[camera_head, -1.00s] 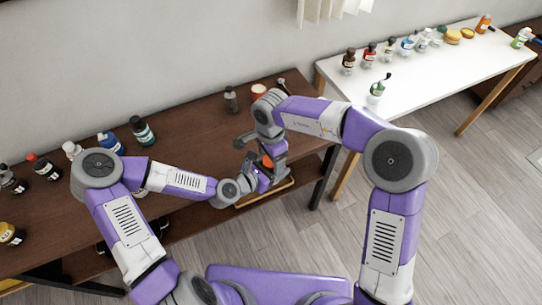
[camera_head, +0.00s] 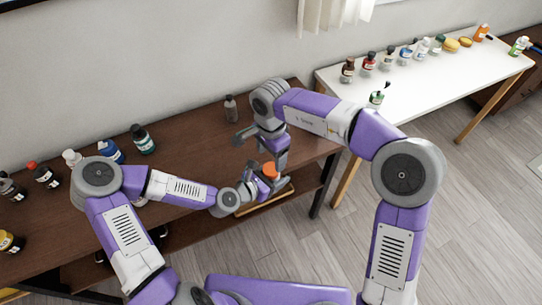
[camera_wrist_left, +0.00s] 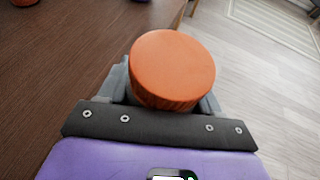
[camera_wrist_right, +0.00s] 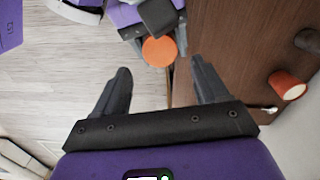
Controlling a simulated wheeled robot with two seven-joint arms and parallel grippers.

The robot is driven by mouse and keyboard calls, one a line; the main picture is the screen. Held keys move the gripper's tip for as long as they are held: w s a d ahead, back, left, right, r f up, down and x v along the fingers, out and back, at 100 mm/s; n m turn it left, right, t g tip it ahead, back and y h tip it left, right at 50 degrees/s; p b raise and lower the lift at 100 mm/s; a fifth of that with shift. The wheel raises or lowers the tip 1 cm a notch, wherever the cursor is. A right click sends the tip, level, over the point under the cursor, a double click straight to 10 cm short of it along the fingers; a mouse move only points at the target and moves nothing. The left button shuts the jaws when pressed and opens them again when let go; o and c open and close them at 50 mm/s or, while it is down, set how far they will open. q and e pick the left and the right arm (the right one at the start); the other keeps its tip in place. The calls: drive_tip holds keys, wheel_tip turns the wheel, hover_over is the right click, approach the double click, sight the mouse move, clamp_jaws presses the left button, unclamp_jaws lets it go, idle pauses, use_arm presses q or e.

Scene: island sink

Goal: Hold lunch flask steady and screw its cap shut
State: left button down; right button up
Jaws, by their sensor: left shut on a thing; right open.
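The lunch flask shows mainly as its round orange cap (camera_head: 270,171), near the front right edge of the brown table. The cap fills the middle of the left wrist view (camera_wrist_left: 172,68) and sits small at the top of the right wrist view (camera_wrist_right: 159,51). My left gripper (camera_head: 257,182) is shut on the flask below the cap; the flask's body is mostly hidden by the fingers. My right gripper (camera_wrist_right: 163,88) is open and empty, apart from the cap, with its fingers spread. I cannot tell whether the cap is seated tightly.
A grey bottle (camera_head: 231,108) stands at the back, and several bottles, including a dark teal one (camera_head: 142,138), line the left. A white table (camera_head: 430,85) with more bottles is at right.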

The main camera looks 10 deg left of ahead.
sight(271, 169)
drive_tip(key=shift+r+n, duration=1)
drive_tip(key=shift+r, duration=0.1)
drive_tip(key=shift+f, duration=4.05)
drive_tip(key=c, duration=1.1)
drive_tip(key=shift+m, duration=1.6)
